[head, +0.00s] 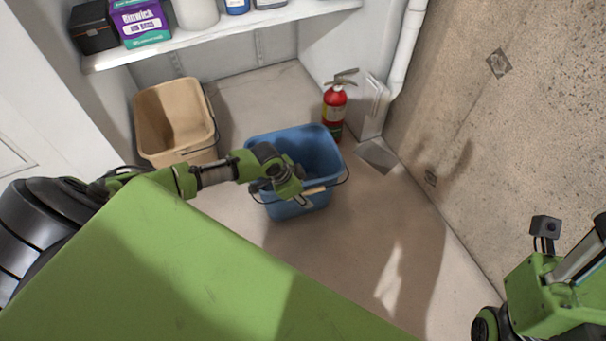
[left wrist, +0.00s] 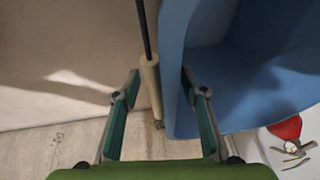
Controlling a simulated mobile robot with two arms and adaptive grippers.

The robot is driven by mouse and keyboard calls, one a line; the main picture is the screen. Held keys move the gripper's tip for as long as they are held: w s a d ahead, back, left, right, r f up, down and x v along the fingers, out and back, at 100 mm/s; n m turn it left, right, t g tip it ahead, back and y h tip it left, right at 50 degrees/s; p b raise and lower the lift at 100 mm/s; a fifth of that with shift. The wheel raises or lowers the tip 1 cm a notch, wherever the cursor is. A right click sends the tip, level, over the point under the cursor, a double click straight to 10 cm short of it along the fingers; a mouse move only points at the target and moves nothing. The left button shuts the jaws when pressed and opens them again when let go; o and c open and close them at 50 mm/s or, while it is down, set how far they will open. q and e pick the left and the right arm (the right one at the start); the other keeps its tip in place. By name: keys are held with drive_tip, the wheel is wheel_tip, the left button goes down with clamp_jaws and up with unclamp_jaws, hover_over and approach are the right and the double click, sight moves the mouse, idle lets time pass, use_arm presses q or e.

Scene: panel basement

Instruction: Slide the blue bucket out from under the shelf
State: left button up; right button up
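The blue bucket (head: 315,150) stands upright on the floor in the middle of the head view, in front of the shelf's edge as seen from above. Its wire handle with a pale wooden grip (head: 318,189) hangs down on the near side. My left gripper (head: 300,198) is at the bucket's near rim. In the left wrist view the gripper (left wrist: 162,118) is open, its fingers on either side of the wooden grip (left wrist: 150,85) and the rim of the bucket (left wrist: 240,75). I cannot tell whether either finger touches. My right arm shows at the lower right; its fingers are out of view.
A tan bin (head: 175,115) stands left of the bucket, and a red fire extinguisher (head: 334,108) stands close behind its right side. A white shelf (head: 225,36) with boxes runs above. A concrete wall (head: 520,120) bounds the right. The floor in front is clear.

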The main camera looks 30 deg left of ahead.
use_arm(q)
drive_tip(key=shift+a, duration=0.1)
drive_tip(key=v, duration=1.2)
drive_tip(key=shift+w, duration=0.1)
